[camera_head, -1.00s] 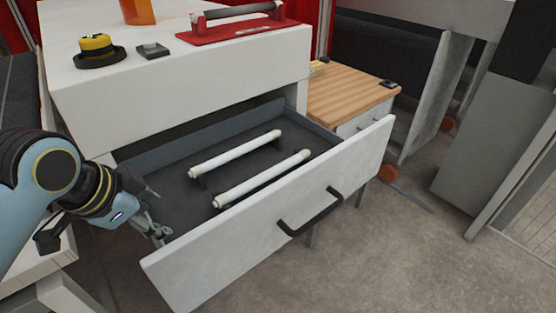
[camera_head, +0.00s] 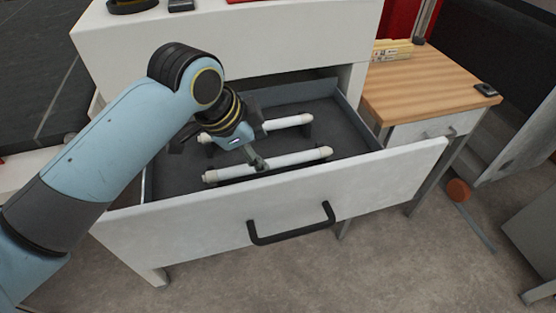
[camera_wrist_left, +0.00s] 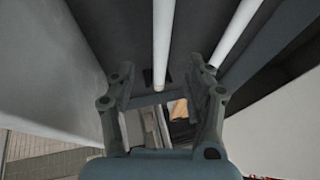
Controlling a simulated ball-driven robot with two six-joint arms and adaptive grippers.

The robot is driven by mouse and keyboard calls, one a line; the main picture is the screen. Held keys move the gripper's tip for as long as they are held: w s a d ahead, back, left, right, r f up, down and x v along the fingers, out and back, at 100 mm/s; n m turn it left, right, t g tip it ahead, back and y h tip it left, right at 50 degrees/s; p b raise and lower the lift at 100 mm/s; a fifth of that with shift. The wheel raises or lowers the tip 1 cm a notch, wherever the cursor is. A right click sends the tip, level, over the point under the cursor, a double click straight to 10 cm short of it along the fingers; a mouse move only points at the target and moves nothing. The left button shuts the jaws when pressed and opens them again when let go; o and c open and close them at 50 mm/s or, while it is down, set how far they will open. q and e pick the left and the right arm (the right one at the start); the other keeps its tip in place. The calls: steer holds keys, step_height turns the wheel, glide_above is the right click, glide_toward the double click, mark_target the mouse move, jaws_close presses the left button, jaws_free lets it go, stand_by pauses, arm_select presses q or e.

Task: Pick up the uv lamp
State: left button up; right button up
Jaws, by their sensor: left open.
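Two white tube lamps lie side by side in the open drawer (camera_head: 168,182), on dark holders. The front lamp (camera_head: 300,159) is nearer the drawer front. The back lamp (camera_head: 288,122) is partly hidden behind my left wrist. My left gripper (camera_head: 258,163) is open over the drawer, its fingers by the middle of the front lamp. In the left wrist view, one lamp (camera_wrist_left: 163,40) runs toward the gap between the open fingers (camera_wrist_left: 163,88). The other lamp (camera_wrist_left: 236,35) passes by the right finger. Neither lamp is visibly gripped. My right gripper is out of view.
The white drawer front with a black handle (camera_head: 292,233) stands close before the lamps. The white cabinet top (camera_head: 230,35) overhangs the drawer's rear. A wooden-topped side table (camera_head: 430,85) stands at the right. The floor in front is clear.

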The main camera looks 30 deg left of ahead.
mark_target(270, 162)
arm_select(q)
steer(key=shift+x, duration=1.1)
steer(key=x, duration=0.5)
steer(key=shift+w+f+p, duration=0.15)
steer(key=shift+p, duration=0.25)
jaws_close()
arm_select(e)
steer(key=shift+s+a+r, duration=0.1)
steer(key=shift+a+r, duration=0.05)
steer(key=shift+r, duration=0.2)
